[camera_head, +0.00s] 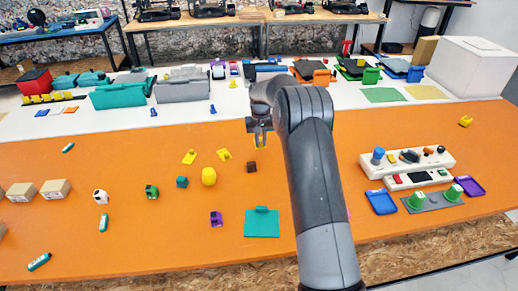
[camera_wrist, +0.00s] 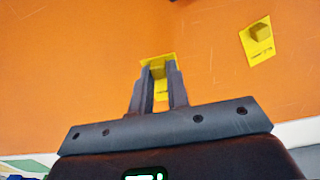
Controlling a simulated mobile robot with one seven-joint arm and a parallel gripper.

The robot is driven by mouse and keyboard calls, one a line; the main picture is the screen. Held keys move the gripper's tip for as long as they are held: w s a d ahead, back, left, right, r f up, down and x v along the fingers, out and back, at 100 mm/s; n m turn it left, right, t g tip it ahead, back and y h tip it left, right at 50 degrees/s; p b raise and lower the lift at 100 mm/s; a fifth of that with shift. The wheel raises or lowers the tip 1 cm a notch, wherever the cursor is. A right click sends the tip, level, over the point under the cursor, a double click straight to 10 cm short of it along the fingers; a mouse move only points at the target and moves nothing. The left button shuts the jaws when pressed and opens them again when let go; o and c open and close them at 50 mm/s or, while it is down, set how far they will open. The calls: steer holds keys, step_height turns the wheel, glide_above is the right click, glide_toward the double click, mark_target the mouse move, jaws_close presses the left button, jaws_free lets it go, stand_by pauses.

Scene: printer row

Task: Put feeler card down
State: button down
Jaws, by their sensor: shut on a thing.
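My gripper (camera_head: 260,136) is near the far side of the orange table. It is shut on a yellow feeler card (camera_wrist: 160,66), which shows between the fingertips (camera_wrist: 159,78) in the wrist view. The card has a raised block, partly hidden by the fingers. In the head view the held card is small and partly covered by my gripper; its exact height over the table is hard to tell. One such card (camera_wrist: 258,41) shows at upper right in the wrist view.
A control box (camera_head: 408,163) and blue tray (camera_head: 381,202) stand right. Bins (camera_head: 118,95) line the white strip behind.

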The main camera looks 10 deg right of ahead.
mark_target(259, 148)
steer(key=shift+w+a+f, duration=0.15)
steer(key=shift+a+f, duration=0.15)
steer(key=shift+f, duration=1.85)
steer(key=shift+f, duration=0.1)
steer(key=c, duration=1.4)
jaws_free()
